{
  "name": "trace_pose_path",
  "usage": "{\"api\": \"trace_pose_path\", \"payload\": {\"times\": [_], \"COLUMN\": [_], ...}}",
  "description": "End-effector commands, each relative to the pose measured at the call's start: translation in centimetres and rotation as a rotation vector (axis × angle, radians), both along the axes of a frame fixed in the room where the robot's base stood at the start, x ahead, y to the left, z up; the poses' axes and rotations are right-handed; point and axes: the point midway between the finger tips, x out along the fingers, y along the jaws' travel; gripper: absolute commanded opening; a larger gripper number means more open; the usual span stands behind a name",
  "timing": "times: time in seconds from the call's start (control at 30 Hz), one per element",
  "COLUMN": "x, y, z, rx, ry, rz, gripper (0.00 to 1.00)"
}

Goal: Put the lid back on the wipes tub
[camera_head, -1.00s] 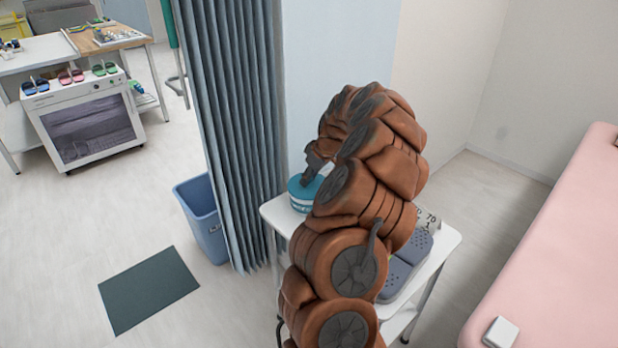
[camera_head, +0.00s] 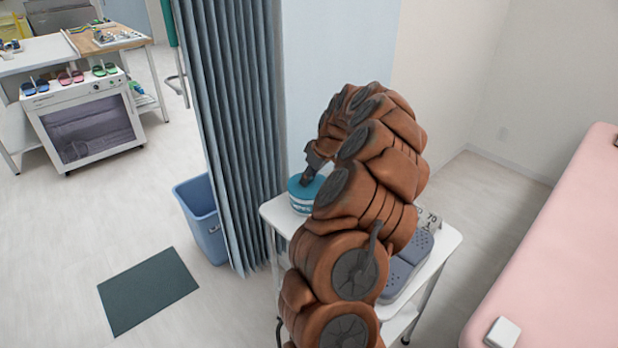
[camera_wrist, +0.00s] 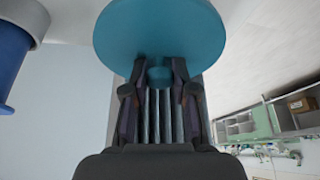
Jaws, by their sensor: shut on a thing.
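The teal round lid (camera_wrist: 160,25) fills the top of the wrist view. Its small knob (camera_wrist: 159,76) sits between the two fingers of my gripper (camera_wrist: 160,72), which is shut on it. In the head view, my gripper (camera_head: 309,178) is over the far left corner of the white trolley (camera_head: 275,213). The lid (camera_head: 296,186) shows there at the top of the white and teal wipes tub (camera_head: 298,206). I cannot tell whether the lid is seated or slightly above the rim. My arm hides the tub's right side.
A curtain (camera_head: 232,130) and blue bin (camera_head: 204,222) stand left. A pink couch (camera_head: 560,265) is right. The floor at left is mostly clear.

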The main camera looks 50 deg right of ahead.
Motion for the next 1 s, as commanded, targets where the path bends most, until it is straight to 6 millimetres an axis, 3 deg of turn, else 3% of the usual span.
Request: {"api": "trace_pose_path", "payload": {"times": [0.27,0.3,0.57,0.8,1.0], "x": [0.0,0.0,-0.01,-0.02,-0.01], "y": [0.01,0.01,0.01,0.02,0.01], "z": [0.02,0.03,0.02,0.0,0.02], "rx": [0.0,0.0,0.0,0.001,0.0], "ry": [0.0,0.0,0.0,0.0,0.0], "rz": [0.0,0.0,0.0,0.0,0.0], "gripper": [0.0,0.28,0.55,0.57,0.78]}}
